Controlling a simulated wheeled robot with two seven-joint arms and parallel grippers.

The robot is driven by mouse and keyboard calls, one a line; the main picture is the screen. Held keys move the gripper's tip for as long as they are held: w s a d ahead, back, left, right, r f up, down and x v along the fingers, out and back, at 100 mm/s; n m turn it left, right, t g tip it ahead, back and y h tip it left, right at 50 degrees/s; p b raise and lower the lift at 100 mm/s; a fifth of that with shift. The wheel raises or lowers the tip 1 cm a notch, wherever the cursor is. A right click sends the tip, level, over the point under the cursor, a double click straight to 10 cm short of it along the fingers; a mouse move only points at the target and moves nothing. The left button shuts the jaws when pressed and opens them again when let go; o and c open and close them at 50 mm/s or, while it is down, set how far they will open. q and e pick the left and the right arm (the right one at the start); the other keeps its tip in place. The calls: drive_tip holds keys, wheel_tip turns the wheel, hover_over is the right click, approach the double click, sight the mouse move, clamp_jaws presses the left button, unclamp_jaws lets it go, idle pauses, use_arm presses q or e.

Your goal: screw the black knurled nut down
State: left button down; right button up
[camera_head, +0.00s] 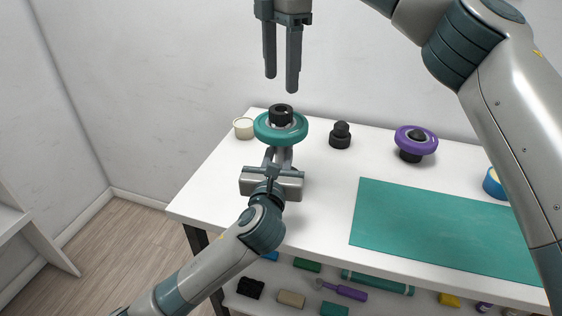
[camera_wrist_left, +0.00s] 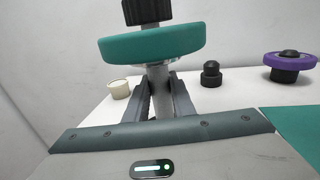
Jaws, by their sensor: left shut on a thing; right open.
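The black knurled nut (camera_head: 281,114) sits at the top middle of a teal disc (camera_head: 262,135). In the left wrist view the nut (camera_wrist_left: 147,11) stands above the teal disc (camera_wrist_left: 150,43), on a grey post (camera_wrist_left: 159,90) below it. My left gripper (camera_head: 281,155) is shut on the grey post under the disc; its fingers (camera_wrist_left: 158,100) flank the post in the left wrist view. My right gripper (camera_head: 281,82) is open and empty, pointing down above the nut and apart from it. I cannot tell how far the nut is threaded.
On the white table (camera_head: 320,190) stand a cream cup (camera_head: 243,129), a black knobbed piece (camera_head: 340,136), a purple ring on a black base (camera_head: 416,139) and a blue roll (camera_head: 493,184). A teal mat (camera_head: 440,228) lies at right. A lower shelf holds several small items.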

drive_tip(key=n, duration=1.2)
drive_tip(key=shift+n, duration=0.4)
drive_tip(key=n, duration=0.5)
drive_tip(key=shift+n, duration=0.3)
drive_tip(key=n, duration=0.5)
drive_tip(key=shift+n, duration=0.4)
drive_tip(key=n, duration=1.2)
drive_tip(key=shift+n, duration=0.4)
drive_tip(key=n, duration=0.5)
drive_tip(key=shift+n, duration=0.3)
drive_tip(key=n, duration=0.6)
